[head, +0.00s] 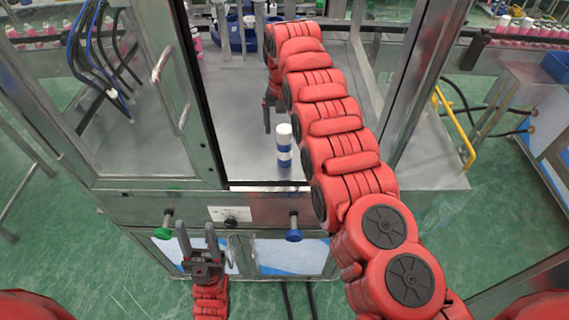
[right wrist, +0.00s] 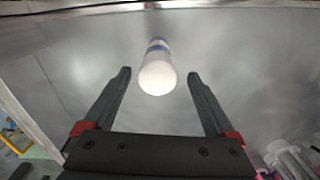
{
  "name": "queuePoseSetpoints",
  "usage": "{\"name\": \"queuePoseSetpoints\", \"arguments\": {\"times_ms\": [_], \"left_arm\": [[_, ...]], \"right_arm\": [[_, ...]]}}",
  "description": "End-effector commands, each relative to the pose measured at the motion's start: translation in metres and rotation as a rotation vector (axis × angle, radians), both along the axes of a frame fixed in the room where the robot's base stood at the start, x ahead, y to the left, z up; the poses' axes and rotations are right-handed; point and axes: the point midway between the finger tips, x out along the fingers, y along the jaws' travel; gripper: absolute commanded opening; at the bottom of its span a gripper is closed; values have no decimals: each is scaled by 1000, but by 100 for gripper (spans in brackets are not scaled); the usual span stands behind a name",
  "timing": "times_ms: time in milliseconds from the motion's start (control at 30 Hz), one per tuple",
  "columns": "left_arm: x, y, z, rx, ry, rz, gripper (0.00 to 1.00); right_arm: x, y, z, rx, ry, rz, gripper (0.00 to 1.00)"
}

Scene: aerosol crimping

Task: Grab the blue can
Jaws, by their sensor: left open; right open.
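The blue can (head: 284,150) is a white-capped can with blue and white bands. It stands upright on the metal surface inside the machine's open front. My right arm reaches in over it, and my right gripper (head: 267,115) is just to its left and behind it in the head view. In the right wrist view the can (right wrist: 157,72) is seen from above, centred beyond and between the tips of the open right gripper (right wrist: 158,75), with nothing held. My left gripper (head: 198,238) is open and empty in front of the cabinet, its fingers pointing up.
The metal cabinet frame (head: 205,100) and glass door with a handle (head: 161,64) stand left of the opening. A green knob (head: 163,233) and a blue knob (head: 294,235) stick out of the front. Pink bottles (head: 500,24) line a conveyor at the right. The metal surface around the can is clear.

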Motion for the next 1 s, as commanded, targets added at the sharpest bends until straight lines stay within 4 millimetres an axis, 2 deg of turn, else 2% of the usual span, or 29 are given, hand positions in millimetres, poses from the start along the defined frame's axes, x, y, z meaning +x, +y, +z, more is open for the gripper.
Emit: {"name": "queuePoseSetpoints", "arguments": {"times_ms": [67, 200, 367, 467, 567, 600, 700, 1000], "left_arm": [[0, 0, 13, 0, -1, 0, 50], [0, 0, 16, 0, -1, 0, 50], [0, 0, 22, 0, -1, 0, 50], [0, 0, 31, 0, -1, 0, 50], [0, 0, 50, 0, -1, 0, 50], [0, 0, 45, 0, -2, 0, 50], [0, 0, 41, 0, -1, 0, 50], [0, 0, 41, 0, -1, 0, 50]], "right_arm": [[0, -1, -7, 0, 4, -1, 90], [0, -1, -19, -1, 3, -1, 90], [0, -1, -23, -1, 2, -1, 90], [-2, -2, -30, -1, 5, 0, 90], [-4, -3, -43, -3, 8, 0, 90], [-4, -4, -53, -1, 6, -1, 90], [-3, -4, -67, 0, 6, -2, 90], [-3, -3, -72, 0, 2, -1, 90]]}}
